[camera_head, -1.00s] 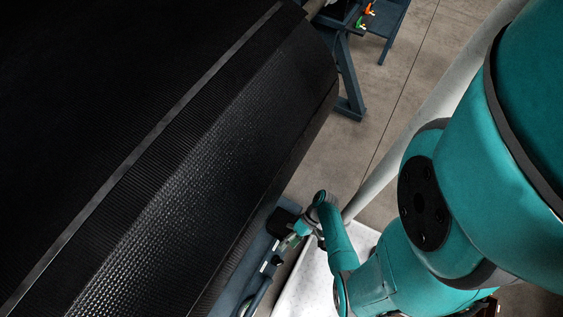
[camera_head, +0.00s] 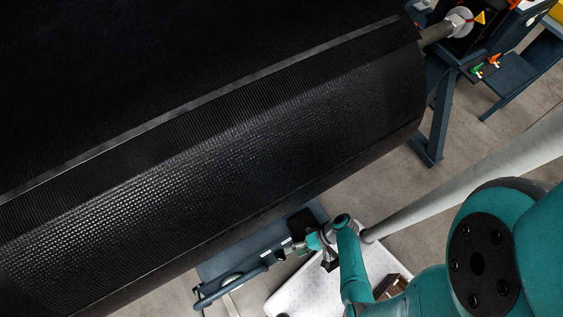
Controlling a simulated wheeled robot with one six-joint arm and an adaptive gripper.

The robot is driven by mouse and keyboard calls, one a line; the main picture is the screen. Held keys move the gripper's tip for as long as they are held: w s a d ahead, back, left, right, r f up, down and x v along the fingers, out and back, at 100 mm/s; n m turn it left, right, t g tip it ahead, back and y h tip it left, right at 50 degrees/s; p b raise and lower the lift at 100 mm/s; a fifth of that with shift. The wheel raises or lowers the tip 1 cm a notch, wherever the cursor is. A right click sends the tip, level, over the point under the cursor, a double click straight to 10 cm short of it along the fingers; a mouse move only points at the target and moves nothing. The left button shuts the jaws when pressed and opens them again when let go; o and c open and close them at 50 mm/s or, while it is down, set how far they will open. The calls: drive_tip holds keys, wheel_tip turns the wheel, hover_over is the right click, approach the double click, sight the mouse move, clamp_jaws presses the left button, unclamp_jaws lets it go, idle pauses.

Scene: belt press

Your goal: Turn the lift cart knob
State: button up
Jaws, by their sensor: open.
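The blue lift cart (camera_head: 217,265) stands below the black belt roll, at the lower middle of the head view. It has a curved handle (camera_head: 215,292) and small white labels. My gripper (camera_head: 283,253) is small in this view, at the right end of the cart beside a black box (camera_head: 300,221). It is open and appears empty. I cannot make out the knob, which is hidden or too small to tell, nor whether the fingers touch the cart.
The large black belt roll (camera_head: 230,150) fills the upper left. A blue stand (camera_head: 432,130) and a machine with green and orange levers (camera_head: 486,66) are at the upper right. Bare floor (camera_head: 385,185) lies between them and my arm.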

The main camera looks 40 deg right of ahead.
sight(283, 257)
drive_tip(key=shift+x, duration=3.55)
drive_tip(key=c, duration=1.1)
drive_tip(key=shift+m+t+y, duration=0.4)
drive_tip(key=shift+t, duration=0.1)
drive_tip(key=shift+w, duration=0.1)
drive_tip(key=o, duration=1.1)
